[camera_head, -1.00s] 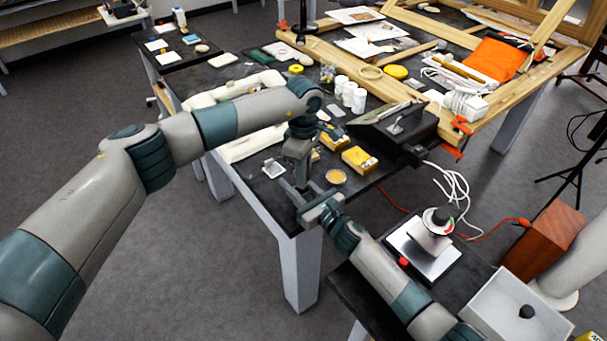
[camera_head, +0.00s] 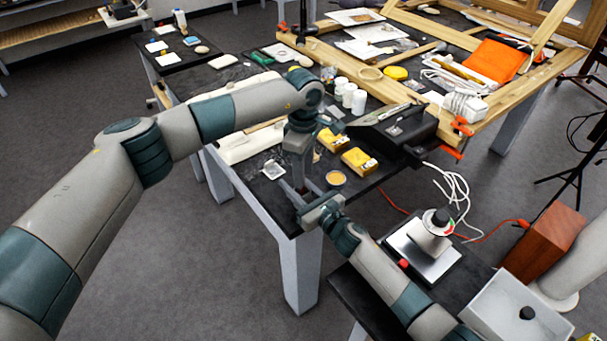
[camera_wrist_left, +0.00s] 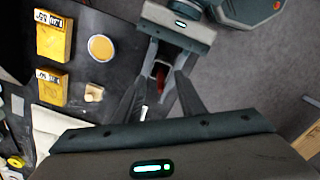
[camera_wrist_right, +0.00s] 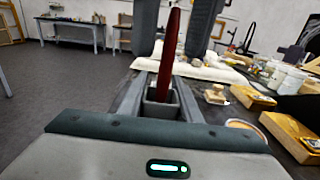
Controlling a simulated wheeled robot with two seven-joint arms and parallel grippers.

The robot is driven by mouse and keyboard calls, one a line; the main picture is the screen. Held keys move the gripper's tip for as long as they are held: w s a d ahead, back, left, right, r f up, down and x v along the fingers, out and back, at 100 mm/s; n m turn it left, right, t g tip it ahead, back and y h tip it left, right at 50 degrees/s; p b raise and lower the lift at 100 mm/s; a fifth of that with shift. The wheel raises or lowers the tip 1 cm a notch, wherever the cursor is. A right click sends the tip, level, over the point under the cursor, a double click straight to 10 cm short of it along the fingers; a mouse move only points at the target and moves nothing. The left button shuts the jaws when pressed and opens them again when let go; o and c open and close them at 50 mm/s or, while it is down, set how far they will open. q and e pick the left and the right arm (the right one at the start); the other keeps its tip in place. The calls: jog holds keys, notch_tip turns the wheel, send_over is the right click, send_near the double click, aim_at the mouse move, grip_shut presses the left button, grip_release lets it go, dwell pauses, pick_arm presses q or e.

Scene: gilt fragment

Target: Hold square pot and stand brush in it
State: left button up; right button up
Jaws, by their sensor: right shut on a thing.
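The grey square pot (camera_wrist_right: 160,106) is between the fingers of my right gripper (camera_wrist_right: 160,97), which is shut on it. The dark red brush (camera_wrist_right: 169,50) stands nearly upright in the pot, tilted slightly; its lower end is hidden inside. My left gripper (camera_wrist_right: 173,48) comes down from above, with one finger on each side of the brush. Its fingers look apart, with a small gap around the handle. The left wrist view shows the brush (camera_wrist_left: 160,76) as a short red piece between those fingers. In the head view the grippers meet near the table corner, hiding most of the pot and brush.
Beside the grippers on the black table are a round orange-topped tin (camera_head: 336,178), yellow boxes (camera_head: 358,160) and a small pale block (camera_head: 273,169). White jars (camera_head: 347,92) stand farther back. A side table with a metal stand (camera_head: 425,245) is at the lower right.

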pick_arm(q)
jog(key=shift+r, duration=2)
pick_arm(e)
jog(key=o, duration=1.1)
jog(key=shift+s+d, duration=0.1)
jog(key=shift+s, duration=0.05)
jog(key=v, duration=1.1)
jog(key=shift+s+d, duration=0.2)
jog(key=shift+d, duration=0.05)
pick_arm(q)
jog(key=shift+d, duration=0.1)
